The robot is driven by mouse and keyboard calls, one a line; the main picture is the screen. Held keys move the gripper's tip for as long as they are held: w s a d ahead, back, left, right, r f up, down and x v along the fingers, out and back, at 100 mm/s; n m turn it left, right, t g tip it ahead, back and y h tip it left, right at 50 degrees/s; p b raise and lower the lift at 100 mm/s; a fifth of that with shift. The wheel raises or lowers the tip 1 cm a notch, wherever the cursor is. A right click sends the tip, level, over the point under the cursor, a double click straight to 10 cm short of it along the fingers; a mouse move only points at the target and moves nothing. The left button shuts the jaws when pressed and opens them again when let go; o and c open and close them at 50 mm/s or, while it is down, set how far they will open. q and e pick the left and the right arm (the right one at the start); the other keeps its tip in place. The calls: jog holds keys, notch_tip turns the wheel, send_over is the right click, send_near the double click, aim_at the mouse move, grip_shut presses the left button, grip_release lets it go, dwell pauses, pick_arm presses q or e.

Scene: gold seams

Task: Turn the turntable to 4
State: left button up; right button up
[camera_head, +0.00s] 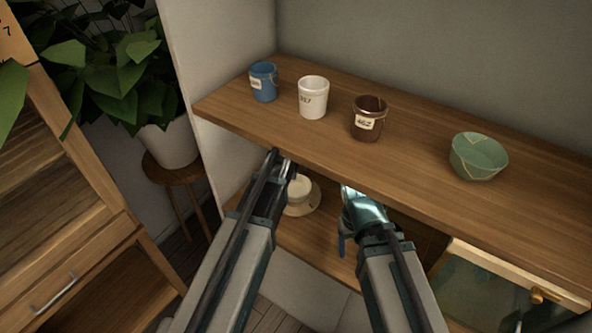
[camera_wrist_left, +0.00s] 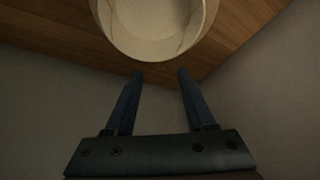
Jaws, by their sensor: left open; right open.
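A cream round piece (camera_head: 299,191) sits on a pale round base (camera_head: 305,207) on the lower shelf, partly hidden by my left gripper. I cannot tell for sure that this is the turntable, and I can read no number on it. In the left wrist view, a cream round thing with thin gold seams (camera_wrist_left: 155,45) is at the top, just beyond the fingertips. My left gripper (camera_wrist_left: 160,74) is open and empty; in the head view it (camera_head: 283,165) is at the upper shelf's front edge. My right gripper (camera_head: 349,212) is open, below that edge and right of the cream piece.
On the upper shelf (camera_head: 420,165) stand a blue mug (camera_head: 264,82), a white cup (camera_head: 313,98), a brown jar (camera_head: 368,119) and a green bowl (camera_head: 478,156). The shelf overhangs the lower shelf (camera_head: 320,244). A glass-fronted cabinet (camera_head: 490,285) is lower right; a potted plant (camera_head: 165,140) stands left.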

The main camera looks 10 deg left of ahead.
pick_arm(q)
jog(key=b+x, duration=0.4)
jog(key=x, duration=0.1)
jog(key=shift+w+b, duration=0.25)
jog(key=shift+b, duration=0.1)
pick_arm(e)
notch_tip(320, 180, down, 5)
jog(key=shift+r, duration=0.1)
jog(key=shift+r, duration=0.1)
pick_arm(q)
grip_shut()
dwell(0.6)
